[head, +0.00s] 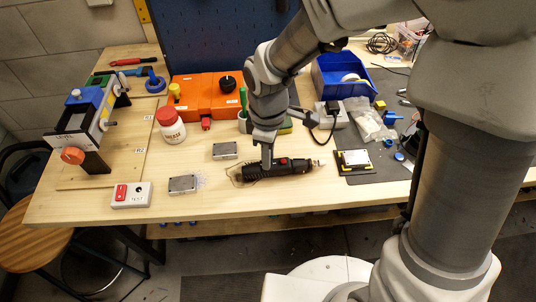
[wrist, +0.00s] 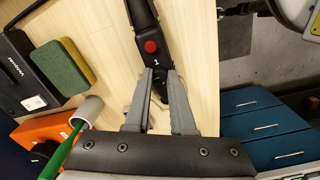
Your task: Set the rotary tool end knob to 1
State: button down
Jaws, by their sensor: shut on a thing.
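The rotary tool (head: 290,168) is a black tool with red parts, lying on the front of the wooden bench. In the wrist view its dark body (wrist: 143,22) runs up from my gripper, with a round red button and a small white "1" beneath it. In the wrist view my grey fingers (wrist: 160,80) are shut on the dark end knob (wrist: 159,88), one on each side. The fingers hide much of the knob, so its setting mark cannot be made out.
Small grey metal boxes (head: 183,184) lie left of the tool, with a red-and-white switch box (head: 131,195) farther left. A white jar with a red lid (head: 172,126) and an orange case (head: 205,95) stand behind. A dark mat (head: 375,165) lies to the right.

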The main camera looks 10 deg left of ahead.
jog(key=m, duration=0.4)
jog(key=shift+m+b, duration=0.3)
jog(key=shift+b, duration=0.1)
jog(key=m, duration=0.4)
jog(key=shift+m+b, duration=0.3)
jog(key=shift+b, duration=0.1)
jog(key=m, duration=0.4)
jog(key=shift+b, duration=0.3)
jog(key=shift+m, duration=2.2)
